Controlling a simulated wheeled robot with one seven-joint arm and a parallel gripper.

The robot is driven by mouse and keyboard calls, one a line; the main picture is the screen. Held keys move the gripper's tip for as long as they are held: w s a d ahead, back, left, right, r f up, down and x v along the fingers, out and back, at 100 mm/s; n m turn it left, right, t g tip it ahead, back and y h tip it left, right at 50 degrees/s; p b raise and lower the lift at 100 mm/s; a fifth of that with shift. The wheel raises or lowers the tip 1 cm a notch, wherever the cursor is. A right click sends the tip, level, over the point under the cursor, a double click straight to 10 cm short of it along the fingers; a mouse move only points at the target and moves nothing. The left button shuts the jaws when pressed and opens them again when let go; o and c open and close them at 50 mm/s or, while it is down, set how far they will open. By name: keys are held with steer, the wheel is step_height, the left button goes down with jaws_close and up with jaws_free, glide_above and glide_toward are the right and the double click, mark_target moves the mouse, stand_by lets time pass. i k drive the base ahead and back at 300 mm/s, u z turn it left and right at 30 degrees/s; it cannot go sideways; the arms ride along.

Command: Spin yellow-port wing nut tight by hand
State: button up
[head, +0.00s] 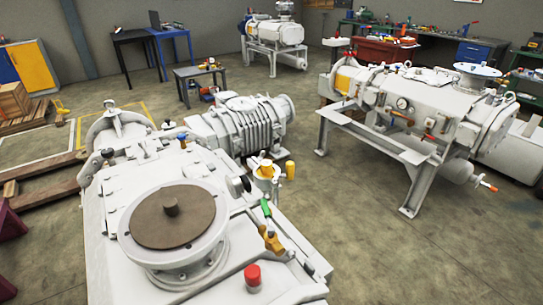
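A large white vacuum pump (110,240) fills the foreground. A small port fitting with yellow parts (266,170) stands at its right edge, with a yellow cylinder (290,170) beside it. A wing nut there is too small to make out. A brass valve (272,242) with a green handle (266,210) sits nearer on the same edge. A red cap (253,276) stands in front of it. A brown disc (173,216) with a central knob covers the round top flange. My gripper is not in view.
A ribbed grey motor unit (240,125) lies just behind the pump. Another white pump on a frame (400,115) stands at the right, and one more (275,35) at the back. Workbenches line the back wall. Concrete floor (345,220) is clear between the pumps.

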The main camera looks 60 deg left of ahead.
mark_target(260, 158)
steer(key=i, duration=3.1)
steer(key=u, duration=3.45)
steer(key=i, duration=0.1)
steer(key=u, duration=0.8)
